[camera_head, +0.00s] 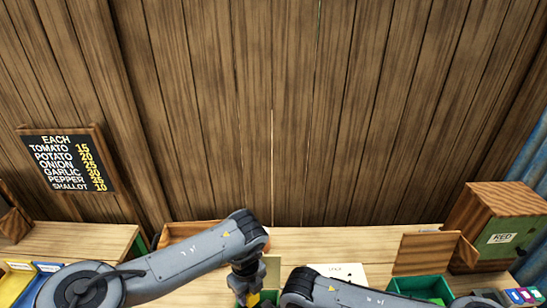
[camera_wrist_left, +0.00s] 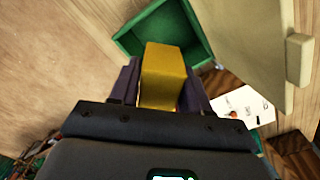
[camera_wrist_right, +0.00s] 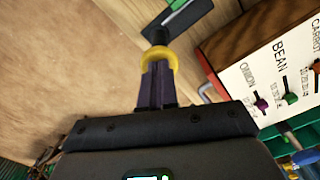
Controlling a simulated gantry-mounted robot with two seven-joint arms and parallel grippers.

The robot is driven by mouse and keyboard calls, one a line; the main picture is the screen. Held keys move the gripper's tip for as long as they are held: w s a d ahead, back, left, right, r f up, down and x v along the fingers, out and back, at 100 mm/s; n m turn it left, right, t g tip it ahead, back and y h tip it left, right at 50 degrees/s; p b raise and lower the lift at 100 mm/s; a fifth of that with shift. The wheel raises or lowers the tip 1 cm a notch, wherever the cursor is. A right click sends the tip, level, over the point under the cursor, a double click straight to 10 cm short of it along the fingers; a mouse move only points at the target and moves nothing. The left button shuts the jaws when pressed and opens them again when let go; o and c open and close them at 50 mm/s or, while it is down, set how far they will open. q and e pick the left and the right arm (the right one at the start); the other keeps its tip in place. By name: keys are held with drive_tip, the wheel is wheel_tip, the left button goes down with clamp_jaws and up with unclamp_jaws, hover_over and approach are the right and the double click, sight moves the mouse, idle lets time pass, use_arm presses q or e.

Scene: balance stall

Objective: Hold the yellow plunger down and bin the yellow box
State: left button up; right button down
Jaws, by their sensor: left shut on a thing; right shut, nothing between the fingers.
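My left gripper (camera_wrist_left: 160,82) is shut on the yellow box (camera_wrist_left: 162,70), one finger on each side of it. In the left wrist view the box is in front of the open, green-lined bin (camera_wrist_left: 185,52), overlapping its near edge; a pale lid panel (camera_wrist_left: 240,40) stands beside it. In the head view the left gripper (camera_head: 245,284) is at the bottom middle with the box (camera_head: 254,299) low in its jaws. My right gripper (camera_wrist_right: 157,82) is shut and empty, its fingertips at the yellow ring of the plunger (camera_wrist_right: 160,58), with a dark part beyond. I cannot tell whether they press it.
In the head view an open green box (camera_head: 422,286) with a raised brown lid stands at the right. A wooden cabinet marked RED (camera_head: 500,239) is farther right. A panel with labelled knobs (camera_wrist_right: 270,75) is beside the plunger.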

use_arm(q)
drive_tip(key=shift+f, duration=0.45)
drive_tip(key=o, duration=1.1)
drive_tip(key=shift+o, duration=0.2)
wheel_tip(320, 180, up, 12)
drive_tip(key=shift+r, duration=0.1)
